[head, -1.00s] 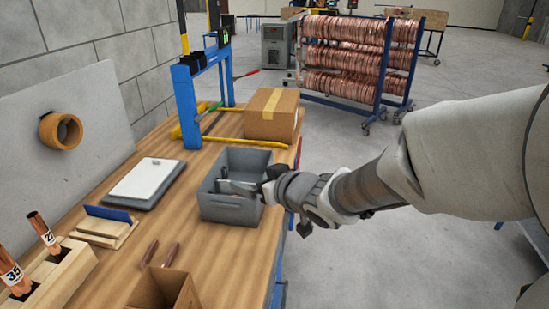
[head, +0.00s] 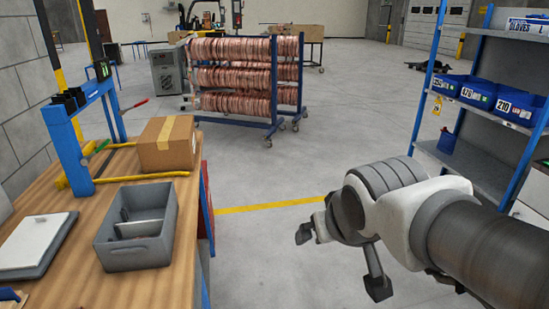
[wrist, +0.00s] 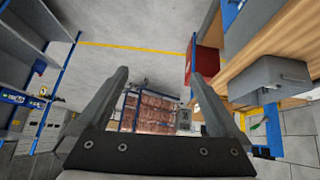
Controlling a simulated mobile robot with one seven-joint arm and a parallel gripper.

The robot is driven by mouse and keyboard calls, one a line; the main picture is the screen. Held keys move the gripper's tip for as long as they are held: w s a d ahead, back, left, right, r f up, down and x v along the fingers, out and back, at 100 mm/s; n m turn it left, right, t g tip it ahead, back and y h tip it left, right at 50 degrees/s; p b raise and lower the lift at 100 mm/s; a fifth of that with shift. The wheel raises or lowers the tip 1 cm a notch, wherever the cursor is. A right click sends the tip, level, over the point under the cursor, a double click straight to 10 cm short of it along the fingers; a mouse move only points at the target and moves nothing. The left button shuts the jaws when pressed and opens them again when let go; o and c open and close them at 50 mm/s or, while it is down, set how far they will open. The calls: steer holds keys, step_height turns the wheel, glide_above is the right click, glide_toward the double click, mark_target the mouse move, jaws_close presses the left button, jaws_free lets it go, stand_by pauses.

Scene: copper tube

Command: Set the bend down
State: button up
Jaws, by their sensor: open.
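My gripper (head: 340,262) is open, out over the concrete floor to the right of the workbench. In the wrist view its two fingers (wrist: 160,76) stand wide apart with nothing between them. I cannot make out a copper bend in either current view. A grey open bin (head: 136,255) stands on the workbench, well left of my gripper. It has a divider and a grey piece inside, and part of its inside is hidden by its walls. The bin also shows at the right of the wrist view (wrist: 268,76).
The wooden workbench (head: 185,275) carries a cardboard box (head: 167,145), a blue frame (head: 68,150) and a white-topped grey pad (head: 32,242). A blue rack of copper coils (head: 245,75) stands behind. Blue shelving with bins (head: 480,95) is at the right. The floor between is clear.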

steer(key=s+d+f+m+g, duration=0.1)
steer(key=s+g, duration=0.1)
steer(key=s, duration=0.6)
steer(key=shift+d, duration=0.2)
